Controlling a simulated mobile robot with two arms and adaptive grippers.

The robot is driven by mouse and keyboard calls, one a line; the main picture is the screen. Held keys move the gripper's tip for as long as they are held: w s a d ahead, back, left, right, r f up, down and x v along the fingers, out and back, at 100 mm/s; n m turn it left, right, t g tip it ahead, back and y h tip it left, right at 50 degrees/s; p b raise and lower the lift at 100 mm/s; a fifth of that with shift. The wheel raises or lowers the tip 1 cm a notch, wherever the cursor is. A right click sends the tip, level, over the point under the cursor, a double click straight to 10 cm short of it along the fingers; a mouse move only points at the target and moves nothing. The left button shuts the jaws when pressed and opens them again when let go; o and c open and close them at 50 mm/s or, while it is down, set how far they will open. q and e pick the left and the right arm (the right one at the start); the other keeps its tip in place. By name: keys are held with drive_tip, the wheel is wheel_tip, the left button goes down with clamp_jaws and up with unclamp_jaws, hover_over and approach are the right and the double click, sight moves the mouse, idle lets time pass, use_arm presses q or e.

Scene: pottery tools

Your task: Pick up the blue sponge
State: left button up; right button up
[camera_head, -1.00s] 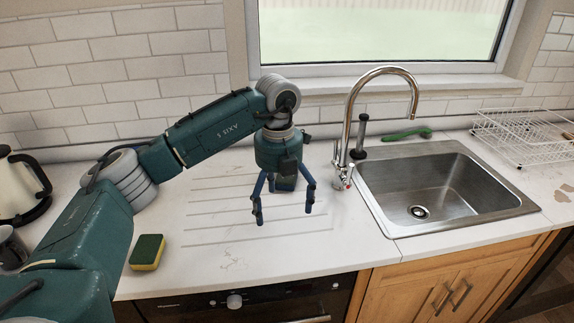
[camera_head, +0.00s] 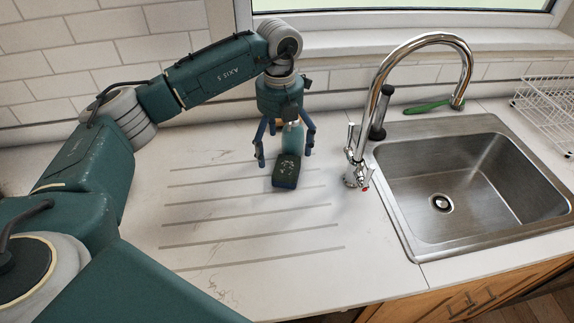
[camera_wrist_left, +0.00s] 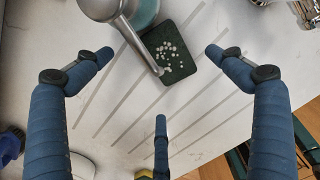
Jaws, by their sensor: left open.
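The blue sponge (camera_head: 287,171) lies on the ribbed worktop, with a dark green top with white specks and a blue side. My left gripper (camera_head: 284,155) points down over it, open and empty, with its fingers spread. In the left wrist view, the sponge (camera_wrist_left: 180,62) shows as a dark green pad between the two upper fingers of the gripper (camera_wrist_left: 158,54), and the third finger is below it. The metal top of a teal bottle (camera_wrist_left: 143,14) hides part of the sponge there. My right gripper is not in view.
The teal bottle (camera_head: 293,137) stands just behind the sponge, between the gripper's fingers. The chrome tap (camera_head: 372,120) and the sink (camera_head: 455,185) are to the right. A green brush (camera_head: 427,107) lies behind the sink. The worktop in front of the sponge is clear.

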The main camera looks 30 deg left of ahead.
sight(282, 166)
use_arm(q)
drive_tip(key=shift+s+f, duration=0.1)
drive_tip(key=shift+f, duration=0.7)
drive_tip(key=shift+f+p, duration=0.35)
drive_tip(key=shift+p, duration=0.05)
wheel_tip(282, 166, down, 4)
drive_tip(key=shift+d+r+p, duration=0.1)
drive_tip(key=shift+r+p, duration=0.1)
drive_tip(key=shift+p, duration=0.75)
drive_tip(key=shift+f, duration=0.6)
drive_tip(key=c, duration=0.8)
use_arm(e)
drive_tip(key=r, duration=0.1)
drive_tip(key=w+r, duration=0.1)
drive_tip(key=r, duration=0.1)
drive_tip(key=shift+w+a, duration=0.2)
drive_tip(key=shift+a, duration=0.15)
use_arm(q)
drive_tip(key=shift+r, duration=0.1)
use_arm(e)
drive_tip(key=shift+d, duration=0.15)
